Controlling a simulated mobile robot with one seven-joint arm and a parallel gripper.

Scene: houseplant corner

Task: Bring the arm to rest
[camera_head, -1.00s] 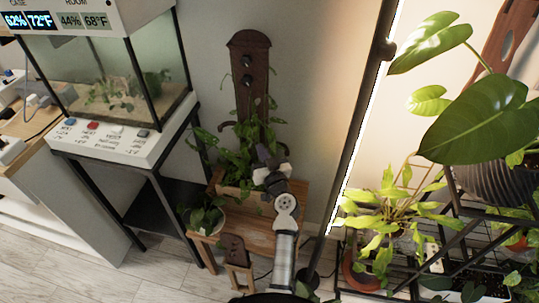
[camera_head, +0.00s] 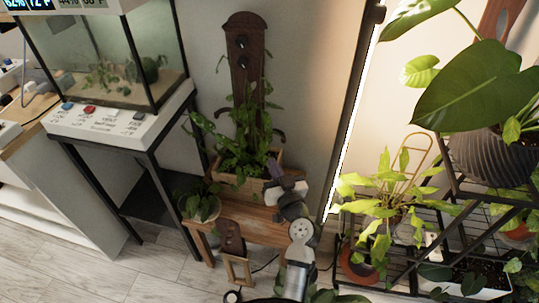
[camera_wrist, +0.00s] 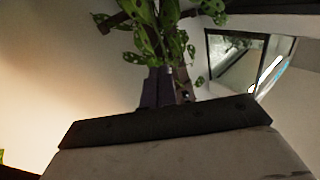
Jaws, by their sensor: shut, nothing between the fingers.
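My arm (camera_head: 300,232) rises from the bottom of the head view, bent in front of the wooden bench. My gripper (camera_head: 272,167) is at its upper end, small and partly lost against the planter and leaves behind it. In the wrist view, the two dark fingers of my gripper (camera_wrist: 159,88) stand close together, shut and empty. Spotted green leaves (camera_wrist: 140,38) show beyond the fingertips; whether they touch cannot be told.
A wooden bench (camera_head: 258,229) bears a planter box (camera_head: 228,181) with a tall dark board (camera_head: 243,60). A glass tank (camera_head: 110,65) stands left on a black stand. A black pole (camera_head: 352,110) and a plant rack (camera_head: 396,270) stand right. Floor (camera_head: 150,277) shows lower left.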

